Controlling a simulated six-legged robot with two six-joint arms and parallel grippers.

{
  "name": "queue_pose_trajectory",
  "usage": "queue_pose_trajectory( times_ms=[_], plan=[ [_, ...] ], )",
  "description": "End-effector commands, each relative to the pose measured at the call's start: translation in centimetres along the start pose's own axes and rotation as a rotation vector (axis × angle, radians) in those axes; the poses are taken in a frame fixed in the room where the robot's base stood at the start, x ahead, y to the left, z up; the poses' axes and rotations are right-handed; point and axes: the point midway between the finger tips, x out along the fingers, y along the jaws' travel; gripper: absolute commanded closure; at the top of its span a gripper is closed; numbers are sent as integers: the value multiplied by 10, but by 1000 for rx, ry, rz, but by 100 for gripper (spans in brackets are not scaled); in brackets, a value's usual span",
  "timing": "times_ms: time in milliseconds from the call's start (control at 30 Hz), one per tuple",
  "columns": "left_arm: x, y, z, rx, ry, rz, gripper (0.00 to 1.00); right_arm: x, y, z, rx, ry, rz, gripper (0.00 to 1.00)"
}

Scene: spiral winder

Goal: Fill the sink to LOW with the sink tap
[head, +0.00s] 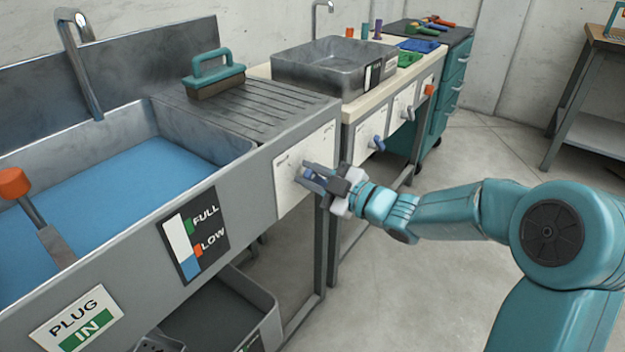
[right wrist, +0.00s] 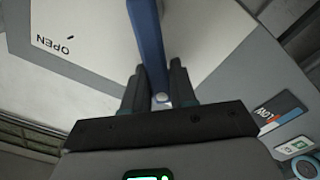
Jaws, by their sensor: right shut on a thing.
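The sink (head: 215,180) holds blue water (head: 120,195), and a metal spout (head: 80,60) stands over its back edge. On its front, a gauge (head: 196,236) is marked FULL and LOW; its lower part is blue, with the top close to the orange LOW mark. My right gripper (head: 311,176) is shut on the blue tap lever (right wrist: 148,35) at the white panel (head: 286,185) right of the gauge. The panel reads OPEN in the right wrist view, where part of the gauge (right wrist: 278,112) shows too. My left gripper is out of view.
A plug sign (head: 78,322) reads IN. An orange-topped handle (head: 14,183) stands at the sink's left. A teal-handled brush (head: 213,75) lies on the drainboard (head: 255,105). A second basin (head: 330,70) and another blue lever (head: 377,143) are beyond. Open floor lies right.

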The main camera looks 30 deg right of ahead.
Motion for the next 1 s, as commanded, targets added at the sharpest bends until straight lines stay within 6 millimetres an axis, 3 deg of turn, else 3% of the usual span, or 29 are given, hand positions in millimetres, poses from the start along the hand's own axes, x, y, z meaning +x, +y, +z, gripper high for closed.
queue_pose_trajectory(
  times_ms=[433,467,500,833,1000],
  plan=[
    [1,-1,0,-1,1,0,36,0,-2,1,-16,-1,-6,100],
    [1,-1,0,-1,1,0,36,0,-2,1,-15,-1,-6,64],
    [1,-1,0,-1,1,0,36,0,-2,1,-15,-1,-6,53],
    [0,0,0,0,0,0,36,-3,-1,0,-13,-1,-2,53],
    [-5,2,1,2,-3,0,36,-28,1,0,-12,-5,0,53]
  ],
)
